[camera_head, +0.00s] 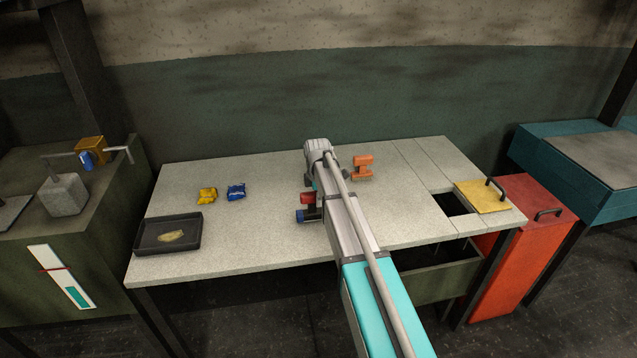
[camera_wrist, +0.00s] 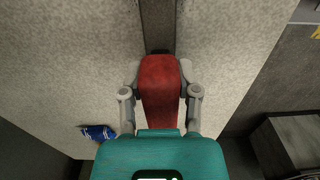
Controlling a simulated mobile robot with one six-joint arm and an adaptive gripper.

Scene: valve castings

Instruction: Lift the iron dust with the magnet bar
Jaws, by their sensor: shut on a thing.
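My gripper (camera_wrist: 160,76) is shut on a red block-like handle, which I take to be the magnet bar (camera_wrist: 160,98). In the head view the red part (camera_head: 307,198) shows beside my arm, over the middle of the table, with a dark piece with a blue end just under it. I cannot tell whether it touches the table. My gripper (camera_head: 309,186) is mostly hidden by my arm there. The iron dust seems to be the pale yellowish patch (camera_head: 171,237) in the black tray (camera_head: 150,249) at the table's front left, well left of my gripper.
A yellow casting (camera_head: 207,195) and a blue casting (camera_head: 236,191) lie between tray and gripper. An orange casting (camera_head: 363,167) stands right of my arm. At the right are a square opening (camera_head: 452,204), a yellow lid (camera_head: 481,198) with a handle and a red bin (camera_head: 515,262).

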